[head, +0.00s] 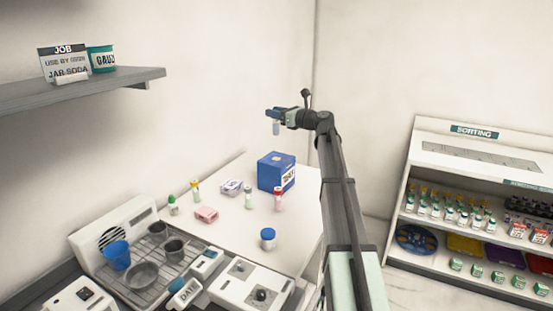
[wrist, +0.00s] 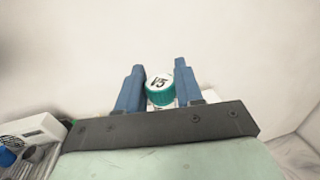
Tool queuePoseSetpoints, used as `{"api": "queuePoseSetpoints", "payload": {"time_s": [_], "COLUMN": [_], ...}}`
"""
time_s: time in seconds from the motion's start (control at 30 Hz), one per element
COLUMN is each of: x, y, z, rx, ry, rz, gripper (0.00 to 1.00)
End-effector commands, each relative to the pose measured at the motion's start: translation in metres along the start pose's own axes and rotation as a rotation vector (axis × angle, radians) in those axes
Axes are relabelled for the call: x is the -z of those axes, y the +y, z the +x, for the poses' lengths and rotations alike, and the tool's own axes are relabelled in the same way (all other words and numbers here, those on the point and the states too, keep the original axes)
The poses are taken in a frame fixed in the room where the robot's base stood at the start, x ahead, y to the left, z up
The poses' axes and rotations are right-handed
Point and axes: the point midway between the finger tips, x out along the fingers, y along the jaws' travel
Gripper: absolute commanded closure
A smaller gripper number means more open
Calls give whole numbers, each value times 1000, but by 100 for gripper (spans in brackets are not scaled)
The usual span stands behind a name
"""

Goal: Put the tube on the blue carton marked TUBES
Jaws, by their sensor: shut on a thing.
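My gripper (head: 272,113) is shut on a tube (head: 276,128), which hangs upright below the fingers, high above the table. In the wrist view the tube's teal-green cap (wrist: 161,92), marked V5 or V3, sits between the two blue fingers of my gripper (wrist: 158,72). The blue carton (head: 270,174) stands on the white table under the held tube, with clear air between them. Its top looks bare apart from a small mark. A white label shows on its right side, too small to read.
Tubes (head: 278,199) (head: 248,197) stand close in front of the carton. A white-and-purple pack (head: 231,187), a pink pack (head: 206,215) and a blue-lidded jar (head: 268,239) are nearby. A sorting shelf (head: 460,150) stands right; a wire rack with cups (head: 145,262) is front left.

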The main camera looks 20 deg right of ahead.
Motion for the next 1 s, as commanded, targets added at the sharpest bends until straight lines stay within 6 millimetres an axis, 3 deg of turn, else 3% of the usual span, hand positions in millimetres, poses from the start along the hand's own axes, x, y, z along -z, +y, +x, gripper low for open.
{"api": "queuePoseSetpoints", "payload": {"time_s": [0.17, 0.5, 1.0], "x": [10, 59, 99], "y": [-4, -4, -4], "z": [0, 0, 0], "rx": [22, 21, 20], "ry": [1, 1, 0], "rz": [2, 3, 2], "gripper": [100, 100, 100]}}
